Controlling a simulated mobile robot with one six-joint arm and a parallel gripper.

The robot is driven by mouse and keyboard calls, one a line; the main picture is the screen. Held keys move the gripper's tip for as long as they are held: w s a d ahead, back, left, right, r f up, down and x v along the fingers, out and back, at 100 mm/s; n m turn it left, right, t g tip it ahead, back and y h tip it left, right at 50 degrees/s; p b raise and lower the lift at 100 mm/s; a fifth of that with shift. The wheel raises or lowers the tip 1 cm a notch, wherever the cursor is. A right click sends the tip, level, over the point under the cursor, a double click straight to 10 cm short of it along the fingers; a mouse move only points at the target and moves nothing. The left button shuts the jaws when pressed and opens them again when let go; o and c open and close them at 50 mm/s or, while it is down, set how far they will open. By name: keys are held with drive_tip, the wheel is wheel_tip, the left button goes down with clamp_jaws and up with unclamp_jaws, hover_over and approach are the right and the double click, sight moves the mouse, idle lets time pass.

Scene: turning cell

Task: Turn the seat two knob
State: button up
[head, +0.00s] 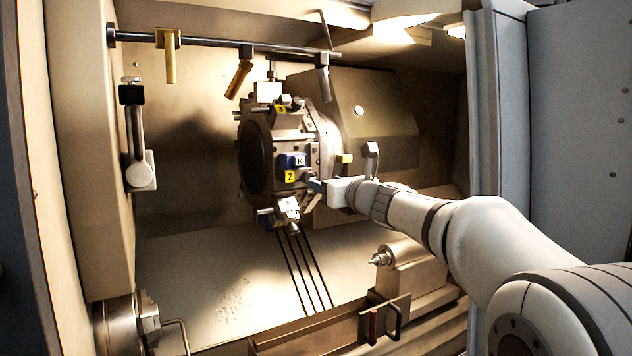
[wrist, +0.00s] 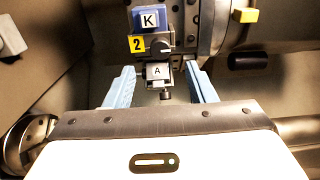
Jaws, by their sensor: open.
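The turret (head: 257,157) carries seat two, marked by a yellow label "2" (head: 290,176) under a blue block with a K (head: 293,161). In the wrist view the label (wrist: 137,44) and the K block (wrist: 150,19) are at top centre. A small grey rounded part, likely the seat two knob (wrist: 162,48), sits right of the label. Below it is a block marked A (wrist: 157,72) with a dark stub under it. My gripper (wrist: 160,75) is open, its blue fingers on either side of the A block with gaps visible. In the head view my gripper (head: 316,186) is just right of the label.
Another tool block (head: 287,212) juts out below seat two, and seat three's yellow label (head: 281,110) is above. A yellow block (head: 344,158) is at the turret's right. A tailstock (head: 405,265) stands below my arm. Tools hang from an overhead rail (head: 215,43).

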sight(310, 177)
drive_tip(key=p+x, duration=0.2)
drive_tip(key=x, duration=0.5)
drive_tip(key=shift+w+a, duration=0.2)
drive_tip(key=shift+w, duration=0.05)
drive_tip(key=shift+c, duration=0.3)
drive_tip(key=c, duration=0.9)
